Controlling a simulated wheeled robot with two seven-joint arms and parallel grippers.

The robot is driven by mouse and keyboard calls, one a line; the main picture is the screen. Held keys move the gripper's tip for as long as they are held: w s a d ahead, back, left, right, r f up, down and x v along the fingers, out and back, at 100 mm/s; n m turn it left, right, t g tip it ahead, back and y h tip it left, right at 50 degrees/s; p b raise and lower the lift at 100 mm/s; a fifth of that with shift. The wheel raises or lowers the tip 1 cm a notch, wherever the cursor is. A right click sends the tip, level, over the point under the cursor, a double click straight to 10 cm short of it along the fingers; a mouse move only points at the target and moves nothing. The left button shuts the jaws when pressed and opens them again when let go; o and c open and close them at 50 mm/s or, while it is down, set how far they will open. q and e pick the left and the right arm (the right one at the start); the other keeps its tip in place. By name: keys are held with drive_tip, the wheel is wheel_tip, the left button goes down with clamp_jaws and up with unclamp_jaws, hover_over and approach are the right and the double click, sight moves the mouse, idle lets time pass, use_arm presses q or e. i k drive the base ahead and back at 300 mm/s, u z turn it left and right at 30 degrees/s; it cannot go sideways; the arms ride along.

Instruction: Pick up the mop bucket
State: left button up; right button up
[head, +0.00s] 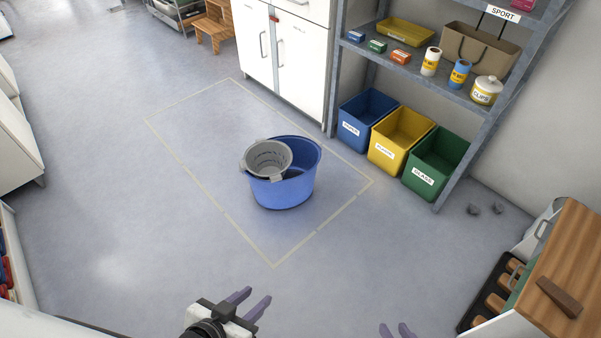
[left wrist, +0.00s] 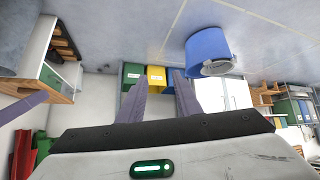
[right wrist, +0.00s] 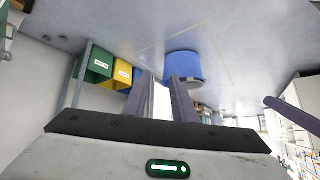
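The mop bucket (head: 284,190) is blue, with a grey wringer basket (head: 267,158) set in its left side. It stands upright on the floor inside a taped rectangle, apart from both grippers. It also shows upside down in the left wrist view (left wrist: 205,48) and in the right wrist view (right wrist: 183,66). My left gripper (head: 252,300) is at the bottom of the head view, nearer to me than the bucket, with its fingers apart and empty. My right gripper (head: 397,331) shows only its fingertips at the bottom edge. Its fingers are apart and empty in the right wrist view (right wrist: 162,88).
Blue (head: 366,115), yellow (head: 399,135) and green (head: 435,160) bins stand under a grey shelf (head: 475,130) at the right. A white cabinet (head: 290,50) is behind. A wood-topped unit (head: 560,270) stands at the lower right. Floor around the bucket is clear.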

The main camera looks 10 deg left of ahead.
sight(283, 173)
drive_tip(key=i, duration=2.25)
drive_tip(key=u, duration=1.75)
